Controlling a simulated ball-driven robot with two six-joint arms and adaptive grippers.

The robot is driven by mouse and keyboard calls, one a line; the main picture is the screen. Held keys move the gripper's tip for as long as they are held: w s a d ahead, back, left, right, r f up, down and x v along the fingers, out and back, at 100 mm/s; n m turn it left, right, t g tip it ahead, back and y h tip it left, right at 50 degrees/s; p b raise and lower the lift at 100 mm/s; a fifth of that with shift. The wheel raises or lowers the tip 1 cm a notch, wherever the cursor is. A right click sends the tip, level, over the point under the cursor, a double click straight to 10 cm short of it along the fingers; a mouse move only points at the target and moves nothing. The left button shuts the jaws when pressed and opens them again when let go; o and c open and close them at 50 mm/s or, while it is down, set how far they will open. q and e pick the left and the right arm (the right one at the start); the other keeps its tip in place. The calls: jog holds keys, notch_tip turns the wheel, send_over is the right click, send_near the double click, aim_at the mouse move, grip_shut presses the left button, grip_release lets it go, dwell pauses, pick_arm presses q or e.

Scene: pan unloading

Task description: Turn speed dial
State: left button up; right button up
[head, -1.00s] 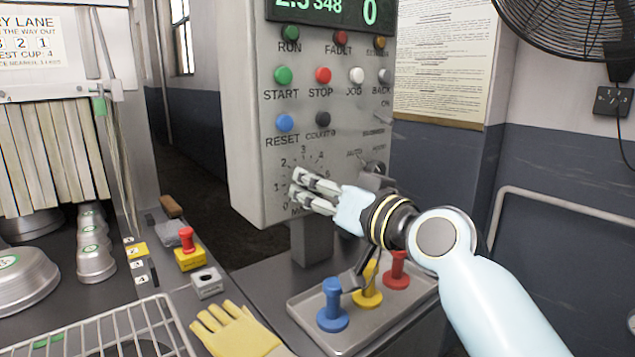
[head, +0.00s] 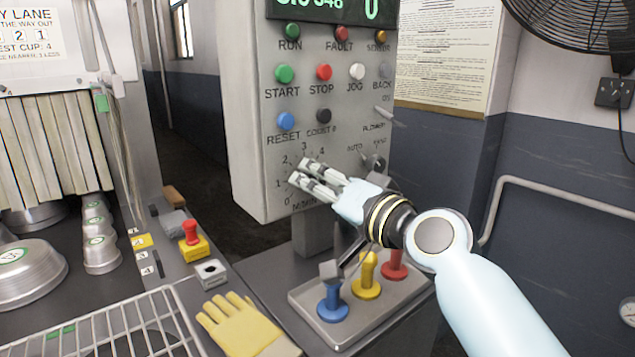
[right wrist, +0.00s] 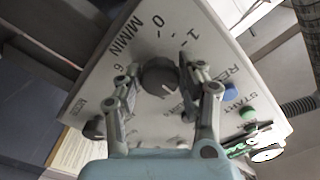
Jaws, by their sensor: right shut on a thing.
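The speed dial (right wrist: 160,77) is a dark round knob on the grey control panel (head: 255,150), with a printed number scale around it. In the head view my gripper covers the dial, while the scale numbers show around the fingers. My right gripper (head: 306,175) reaches in from the right, tilted, with its fingertips at the panel face. In the right wrist view its two fingers (right wrist: 165,74) stand on either side of the dial, and it is shut on it. The dial's setting cannot be read. My left gripper is not in view.
Above the dial are a blue reset button (head: 286,121), a green start button (head: 284,74) and a red stop button (head: 323,72). Below the arm, a tray (head: 305,308) holds blue, yellow and red pegs. A yellow glove (head: 240,325) lies at the front.

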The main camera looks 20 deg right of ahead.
jog(key=o, duration=1.1)
jog(key=shift+o, duration=0.2)
jog(key=v, duration=1.2)
